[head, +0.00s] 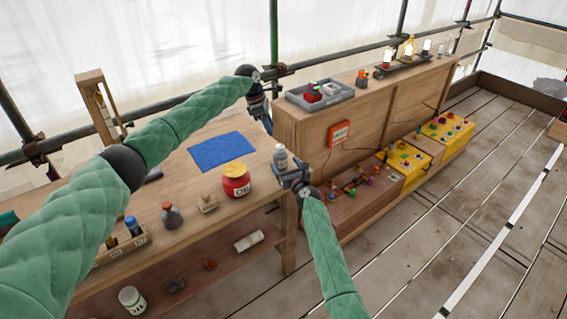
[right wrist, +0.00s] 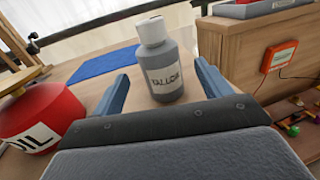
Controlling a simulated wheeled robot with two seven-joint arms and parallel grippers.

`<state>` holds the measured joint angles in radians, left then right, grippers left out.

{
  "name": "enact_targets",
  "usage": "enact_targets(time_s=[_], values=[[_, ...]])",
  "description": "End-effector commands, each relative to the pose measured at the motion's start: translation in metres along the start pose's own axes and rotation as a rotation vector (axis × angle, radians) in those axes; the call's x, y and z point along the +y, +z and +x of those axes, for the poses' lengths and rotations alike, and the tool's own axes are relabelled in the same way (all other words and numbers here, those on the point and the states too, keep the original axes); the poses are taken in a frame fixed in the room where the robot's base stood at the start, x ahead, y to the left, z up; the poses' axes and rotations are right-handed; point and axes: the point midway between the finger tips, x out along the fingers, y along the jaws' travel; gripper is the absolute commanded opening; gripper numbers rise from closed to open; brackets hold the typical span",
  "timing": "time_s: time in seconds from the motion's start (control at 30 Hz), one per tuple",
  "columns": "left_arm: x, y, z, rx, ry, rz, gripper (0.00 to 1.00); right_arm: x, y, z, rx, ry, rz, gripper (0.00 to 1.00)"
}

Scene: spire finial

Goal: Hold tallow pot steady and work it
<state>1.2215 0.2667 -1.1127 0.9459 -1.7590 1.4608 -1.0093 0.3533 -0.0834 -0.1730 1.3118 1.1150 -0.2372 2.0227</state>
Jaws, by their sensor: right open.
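The tallow pot (right wrist: 162,62) is a grey bottle with a white cap and a label reading TALLOW. It stands upright on the wooden bench, and in the head view the pot (head: 280,155) shows just beyond my right gripper. My right gripper (right wrist: 163,90) is open, its two fingers on either side of the pot in the right wrist view, with space between fingers and pot. In the head view my right gripper (head: 291,172) is at the bench's right end. My left gripper (head: 263,118) is higher, near the blue mat; its fingers are too small and dark to read.
A red oil can (head: 236,183) with a yellow lid stands left of the pot. A blue mat (head: 222,151) lies behind it. A taller wooden cabinet (head: 372,108) with a grey tray (head: 320,96) on top rises to the right.

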Motion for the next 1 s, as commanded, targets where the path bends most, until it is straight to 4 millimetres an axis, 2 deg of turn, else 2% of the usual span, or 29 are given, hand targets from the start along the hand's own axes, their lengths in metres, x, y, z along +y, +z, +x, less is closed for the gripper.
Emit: enact_targets(time_s=[0.47, 1.0], values=[[0.000, 0.000, 0.000, 0.000, 0.000, 0.000, 0.36, -0.002, 0.000, 0.050, 0.002, 0.000, -0.006, 0.77], [0.000, 0.000, 0.000, 0.000, 0.000, 0.000, 0.36, 0.000, 0.000, 0.073, 0.000, 0.001, -0.002, 0.77]])
